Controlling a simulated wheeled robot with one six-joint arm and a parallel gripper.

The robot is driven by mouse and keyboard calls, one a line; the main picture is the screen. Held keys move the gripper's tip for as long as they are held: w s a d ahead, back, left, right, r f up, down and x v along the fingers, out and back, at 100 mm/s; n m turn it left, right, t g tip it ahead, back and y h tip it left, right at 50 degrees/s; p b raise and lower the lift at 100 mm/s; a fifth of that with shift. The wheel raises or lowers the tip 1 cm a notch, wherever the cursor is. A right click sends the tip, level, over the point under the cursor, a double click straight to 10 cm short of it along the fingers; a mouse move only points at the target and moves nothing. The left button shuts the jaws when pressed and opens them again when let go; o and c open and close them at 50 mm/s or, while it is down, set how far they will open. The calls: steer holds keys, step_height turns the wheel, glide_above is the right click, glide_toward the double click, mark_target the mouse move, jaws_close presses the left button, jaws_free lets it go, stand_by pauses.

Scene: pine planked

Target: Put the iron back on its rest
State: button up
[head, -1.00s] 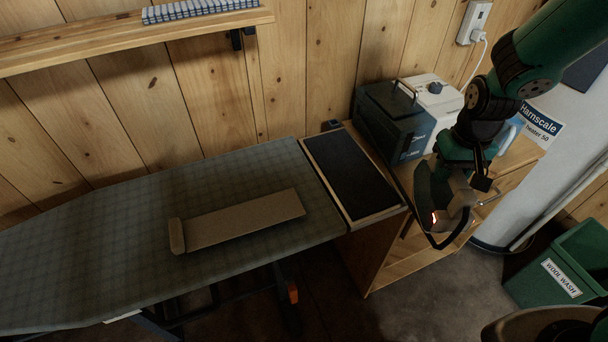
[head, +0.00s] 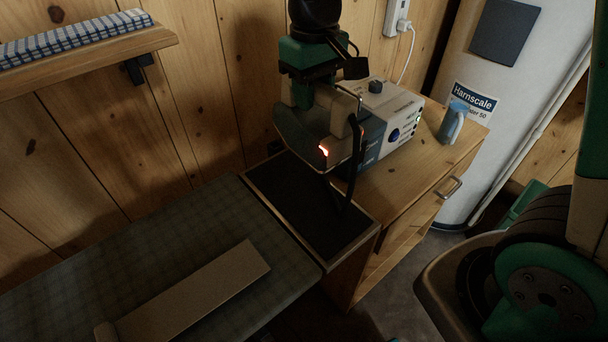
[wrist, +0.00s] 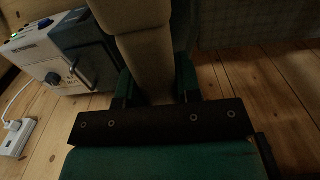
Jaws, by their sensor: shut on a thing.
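The iron (head: 298,133), dark with a beige handle and a small glowing red light, hangs from my gripper (head: 318,92) in the head view. My gripper is shut on its handle; the beige handle (wrist: 142,48) shows between the green fingers in the wrist view. The rest (head: 285,205) appears to be the dark framed pad at the end of the ironing board. The iron is over its back part in the picture and looks raised off it; the exact gap is hard to tell. The iron's sole is mostly hidden.
A blue and white steam unit (head: 388,122) stands close right of the iron, on a wooden cabinet (head: 410,185) with a blue bottle (head: 452,122). A tan narrow board (head: 200,292) lies on the ironing board (head: 165,245). A wall shelf (head: 90,52) is at upper left.

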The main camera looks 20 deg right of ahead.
mark_target(311, 117)
step_height(311, 117, down, 18)
steer(key=p, duration=0.1)
steer(key=shift+a+p, duration=0.15)
steer(key=shift+p, duration=0.2)
steer(key=shift+f, duration=0.15)
steer(key=o, duration=1)
steer(key=shift+o, duration=0.2)
step_height(311, 117, up, 12)
steer(key=shift+f+b, duration=0.1)
steer(key=shift+b, duration=0.85)
steer(key=s+a+r+n+y, duration=0.1)
steer(key=s+r, duration=0.4)
steer(key=s, duration=0.5)
steer(key=s+a+r+n+y, duration=0.2)
steer(key=s+a+r+y, duration=0.1)
steer(key=s, duration=0.6)
steer(key=shift+s+r+n, duration=0.3)
steer(key=shift+s+r, duration=0.1)
steer(key=shift+r, duration=0.45)
